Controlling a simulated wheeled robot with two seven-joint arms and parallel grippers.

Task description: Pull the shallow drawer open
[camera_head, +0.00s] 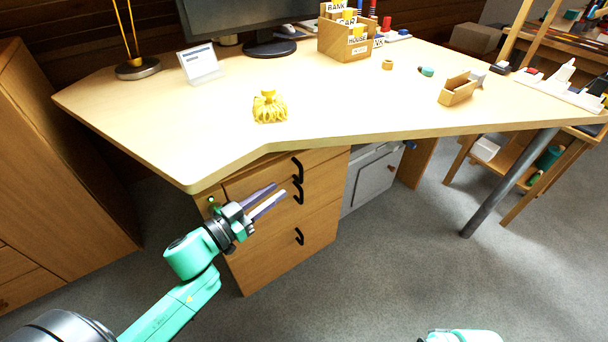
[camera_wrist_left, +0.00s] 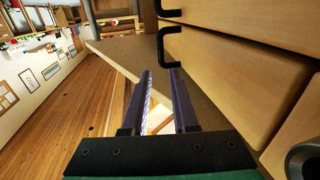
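The wooden drawer unit under the desk has stacked drawers with black bow handles. The shallow drawer (camera_head: 262,179) is the top one, its front looking flush with the unit, and its black handle (camera_head: 297,169) is at its right part. A second handle (camera_head: 298,193) sits just below it. My left gripper (camera_head: 280,191) is in front of the upper drawers, fingers apart and empty, tips close to the handles. In the left wrist view the gripper (camera_wrist_left: 160,72) is open, with a black handle (camera_wrist_left: 162,48) just beyond the tips; no contact is clear. My right gripper is not visible.
The desk top (camera_head: 350,110) overhangs the drawers, its front edge close above my left gripper. A lower drawer has its own handle (camera_head: 299,236). A grey cabinet (camera_head: 371,178) stands to the right. The carpet (camera_head: 390,260) in front is clear. A wooden cabinet (camera_head: 60,160) stands left.

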